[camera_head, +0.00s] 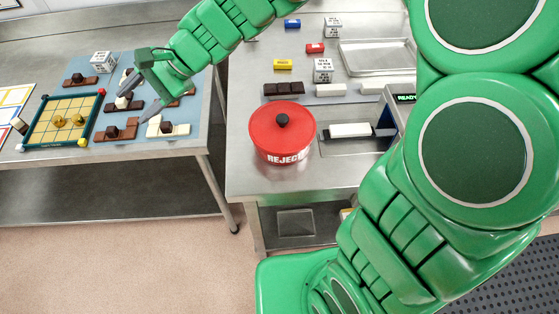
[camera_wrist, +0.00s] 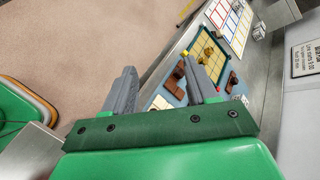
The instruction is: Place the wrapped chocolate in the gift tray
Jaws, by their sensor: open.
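The gift tray (camera_head: 40,141) is a yellow gridded board with a dark green rim on the left table. Two gold-wrapped chocolates (camera_head: 60,121) sit on its squares, close together near the middle. The tray (camera_wrist: 228,72) and gold pieces (camera_wrist: 208,52) also show in the wrist view, beyond the right finger. My gripper (camera_head: 138,97) is open above the blue mat, right of the tray and apart from it. In the wrist view, nothing is held between the fingers (camera_wrist: 161,68). My fingers partly hide the brown and white pieces below.
Several brown and cream chocolate pieces (camera_head: 116,132) lie on the blue mat (camera_head: 185,108). A white lettered cube (camera_head: 102,61) stands behind them. On the other table are a red reject pot (camera_head: 282,140), dark and white bars, and a metal tray (camera_head: 375,58).

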